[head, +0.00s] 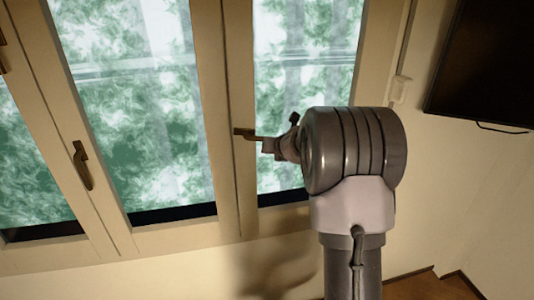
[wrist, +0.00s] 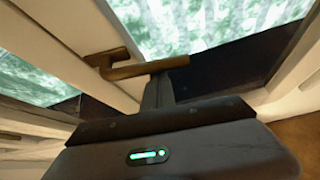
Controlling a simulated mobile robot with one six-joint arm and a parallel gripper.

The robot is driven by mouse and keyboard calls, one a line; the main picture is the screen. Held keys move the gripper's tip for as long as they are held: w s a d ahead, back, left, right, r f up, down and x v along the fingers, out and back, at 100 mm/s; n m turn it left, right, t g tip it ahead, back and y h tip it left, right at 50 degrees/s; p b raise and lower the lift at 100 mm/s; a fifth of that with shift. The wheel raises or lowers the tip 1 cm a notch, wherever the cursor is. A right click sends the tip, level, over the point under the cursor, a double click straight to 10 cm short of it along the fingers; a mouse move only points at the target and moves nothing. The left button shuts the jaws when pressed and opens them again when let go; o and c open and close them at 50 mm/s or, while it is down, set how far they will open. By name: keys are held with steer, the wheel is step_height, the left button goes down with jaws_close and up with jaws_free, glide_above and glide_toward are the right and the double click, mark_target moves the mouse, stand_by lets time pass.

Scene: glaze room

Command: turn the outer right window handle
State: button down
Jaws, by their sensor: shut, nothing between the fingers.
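The outer right window handle (head: 245,133) is a brown lever on the frame post right of the middle pane. It lies nearly level, pointing right toward my gripper. In the wrist view the handle (wrist: 140,69) runs from its mount at left to a free end at right. My gripper (head: 268,145) is shut and empty, its fingertips at the lever's free end. In the wrist view my gripper (wrist: 158,88) stands just below the lever and overlaps it; whether they touch I cannot tell. My wrist hides part of the right pane in the head view.
Another window handle (head: 82,165) hangs downward on the post to the left. Part of another brown fitting shows at the left edge. A dark wall screen (head: 482,65) is at the upper right. Bare wall (head: 450,190) lies right of my arm.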

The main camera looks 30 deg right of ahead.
steer(key=shift+d+r+h, duration=0.15)
steer(key=shift+r+h, duration=0.15)
steer(key=shift+r, duration=0.4)
steer(key=shift+r, duration=0.15)
